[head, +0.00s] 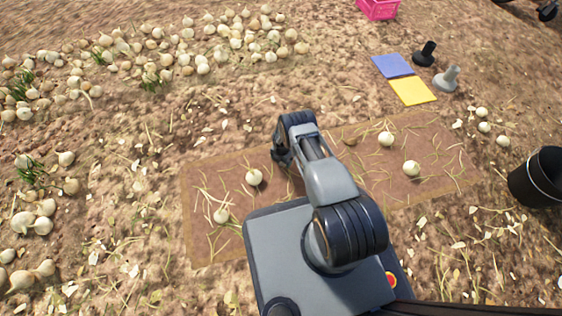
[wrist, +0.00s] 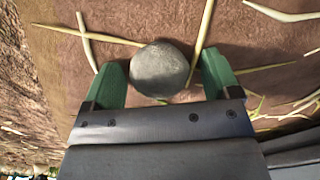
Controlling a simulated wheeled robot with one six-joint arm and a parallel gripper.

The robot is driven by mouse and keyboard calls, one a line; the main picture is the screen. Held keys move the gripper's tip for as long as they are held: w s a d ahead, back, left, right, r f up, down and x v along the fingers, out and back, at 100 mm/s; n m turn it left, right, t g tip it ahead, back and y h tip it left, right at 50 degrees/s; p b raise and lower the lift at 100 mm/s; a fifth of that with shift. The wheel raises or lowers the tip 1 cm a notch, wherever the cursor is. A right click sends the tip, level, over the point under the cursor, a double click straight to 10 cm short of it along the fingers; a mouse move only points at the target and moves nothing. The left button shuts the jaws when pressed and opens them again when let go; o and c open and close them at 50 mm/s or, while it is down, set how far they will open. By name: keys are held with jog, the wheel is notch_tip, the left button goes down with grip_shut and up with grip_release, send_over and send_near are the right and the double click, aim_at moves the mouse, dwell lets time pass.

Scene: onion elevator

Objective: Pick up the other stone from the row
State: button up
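A grey round stone (wrist: 160,69) lies on the brown soil strip in the wrist view. My gripper (wrist: 168,75) is open, with one green finger on each side of the stone. Gaps show between the stone and both fingers, so I see no grip on it. In the head view my arm reaches over the brown strip (head: 200,245), and the arm hides the stone and the fingertips there.
Pale onions lie on the strip, two left of my arm (head: 254,177) and two right (head: 386,139). A black bucket (head: 538,180) stands at right. Blue (head: 392,65) and yellow (head: 412,91) squares lie behind, near a pink crate (head: 378,8). Onion rows fill the left.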

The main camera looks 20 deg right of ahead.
jog(key=c, duration=1)
jog(key=shift+r, duration=0.1)
